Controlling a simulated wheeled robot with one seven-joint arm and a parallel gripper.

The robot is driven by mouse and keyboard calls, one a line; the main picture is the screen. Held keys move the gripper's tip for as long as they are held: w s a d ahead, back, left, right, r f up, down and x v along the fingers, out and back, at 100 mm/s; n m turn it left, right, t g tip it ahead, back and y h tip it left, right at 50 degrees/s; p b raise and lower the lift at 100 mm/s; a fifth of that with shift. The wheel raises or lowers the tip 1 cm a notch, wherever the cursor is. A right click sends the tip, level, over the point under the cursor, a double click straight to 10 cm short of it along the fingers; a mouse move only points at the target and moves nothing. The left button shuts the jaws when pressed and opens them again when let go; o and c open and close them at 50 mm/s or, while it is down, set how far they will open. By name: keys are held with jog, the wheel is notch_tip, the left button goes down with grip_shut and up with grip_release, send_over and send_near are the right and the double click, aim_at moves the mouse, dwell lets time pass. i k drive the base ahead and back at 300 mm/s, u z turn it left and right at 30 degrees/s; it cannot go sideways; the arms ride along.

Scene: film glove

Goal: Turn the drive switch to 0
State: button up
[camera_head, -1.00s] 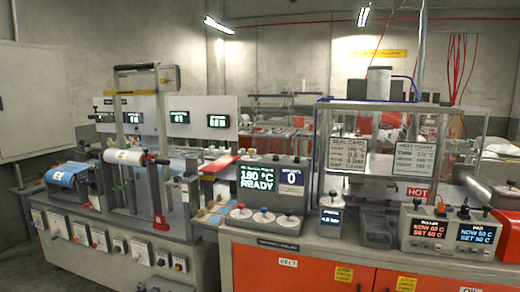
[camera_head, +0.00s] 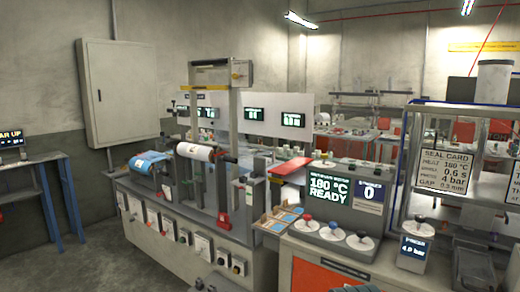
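The film machine (camera_head: 190,205) stands left of centre, with several labelled plates and knobs along its front panel. A dark rotary knob (camera_head: 238,264) and another one (camera_head: 222,256) sit at the right end of that panel. Their labels and positions are too small to read, so I cannot tell which control is the drive switch. A red part (camera_head: 224,220) sits above the panel. My gripper is not clearly seen; only dark shapes show at the bottom edge.
A pressure unit (camera_head: 414,248) reads 4,0 bar. A blue-legged table (camera_head: 45,160) stands left. Grey floor is open at lower left.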

aim_at(323, 157)
jog(key=u, duration=0.3)
jog(key=i, duration=1.05)
jog(key=z, duration=0.5)
jog(key=i, duration=1.1)
jog(key=z, duration=0.8)
